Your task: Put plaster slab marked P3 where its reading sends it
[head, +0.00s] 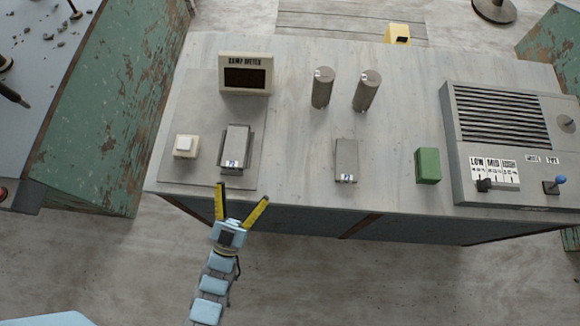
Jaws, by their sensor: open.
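Two grey slabs with small white tags lie on the pale workbench (300,130). The left slab (236,145) sits on a darker holder on the damp meter's grey base plate (190,110). The other slab (346,158) lies on the bare bench top at the middle. Both tags are too small to read, so I cannot tell which is P3. The damp meter (245,59) stands behind the left slab, and its screen is dark. My gripper (243,191) is open and empty at the bench's front edge, just in front of the left slab.
A white button box (186,146) is left of the left slab. Two grey cylinders (322,88) (366,91) stand behind the middle slab.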

